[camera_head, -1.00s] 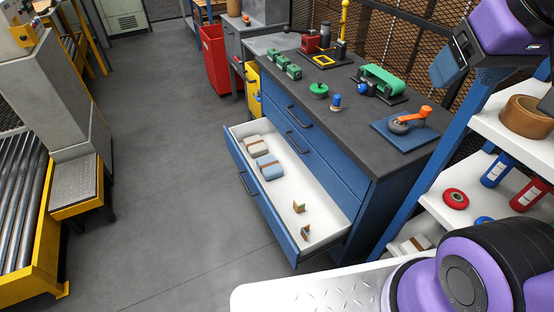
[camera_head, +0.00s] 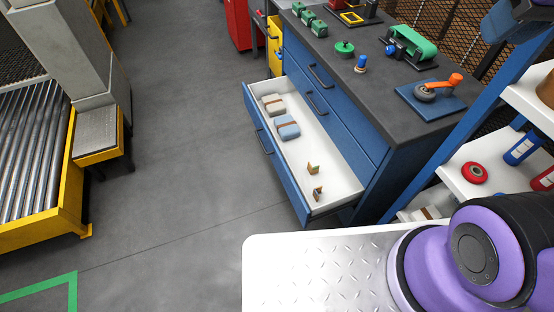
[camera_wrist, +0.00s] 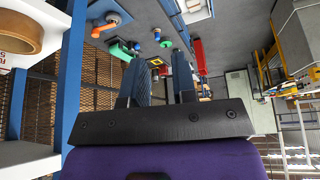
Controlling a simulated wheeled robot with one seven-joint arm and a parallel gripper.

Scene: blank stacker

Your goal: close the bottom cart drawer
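The bottom drawer (camera_head: 270,140) of the blue cart (camera_head: 368,160) stands pulled far out, with its white inside showing. In it lie a beige block (camera_head: 273,104) and a light blue block (camera_head: 286,127), each with a brown band, and two small wooden pieces (camera_head: 313,168) near the front end. The upper drawers look shut. My gripper (camera_wrist: 160,88) shows only in the wrist view, with its two fingers apart and nothing between them. It is away from the drawer, and the cart top with its tools appears beyond it, seen sideways.
A white shelf rack with a blue post (camera_head: 470,115) stands close to the cart's right. A yellow-framed roller conveyor (camera_head: 35,150) is at the left. The grey floor (camera_head: 190,130) between conveyor and drawer is clear. A red bin (camera_head: 238,22) stands at the back.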

